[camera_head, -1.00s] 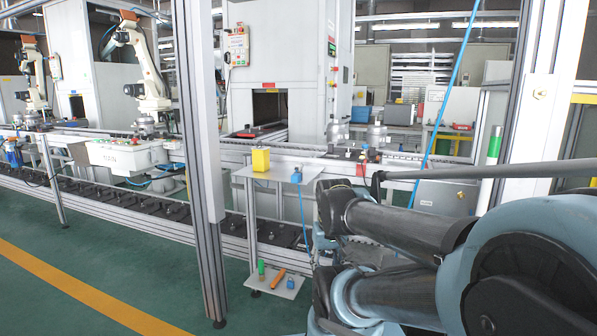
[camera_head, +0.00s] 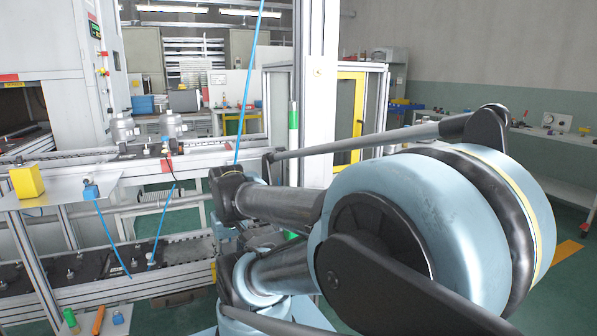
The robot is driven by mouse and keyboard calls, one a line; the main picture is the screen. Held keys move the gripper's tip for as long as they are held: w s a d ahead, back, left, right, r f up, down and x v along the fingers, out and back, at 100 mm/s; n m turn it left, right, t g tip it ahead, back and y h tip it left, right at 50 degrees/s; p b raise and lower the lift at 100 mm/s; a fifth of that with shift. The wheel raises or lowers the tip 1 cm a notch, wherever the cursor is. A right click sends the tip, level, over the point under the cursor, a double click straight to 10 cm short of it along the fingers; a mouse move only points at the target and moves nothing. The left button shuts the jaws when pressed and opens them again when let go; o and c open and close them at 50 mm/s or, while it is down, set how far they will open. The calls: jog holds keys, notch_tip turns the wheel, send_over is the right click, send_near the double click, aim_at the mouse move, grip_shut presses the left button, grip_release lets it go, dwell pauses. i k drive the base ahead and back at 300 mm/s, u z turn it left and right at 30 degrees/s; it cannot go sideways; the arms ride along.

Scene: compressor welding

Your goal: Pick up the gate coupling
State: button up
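I cannot tell for certain which thing is the gate coupling. A small blue fitting (camera_head: 90,190) with a thin blue hose hanging from it sits on the small metal shelf (camera_head: 65,200) at the left. Another small blue piece (camera_head: 118,318) lies low at the bottom left, beside an orange piece (camera_head: 98,320) and a green one (camera_head: 70,318). My arm fills the middle and right of the view. My gripper cannot be made out; only arm links show.
A yellow block (camera_head: 27,181) stands on the shelf left of the blue fitting. A conveyor (camera_head: 200,148) with grey cylindrical compressors (camera_head: 171,124) runs behind. A tall metal post (camera_head: 316,100) stands behind my arm. A white bench (camera_head: 560,150) with small items is at the far right.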

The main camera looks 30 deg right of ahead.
aim_at(88, 178)
jog(key=u, duration=0.75)
jog(key=k, duration=0.5)
jog(key=u, duration=0.75)
jog(key=i, duration=1.4)
jog(key=z, duration=0.05)
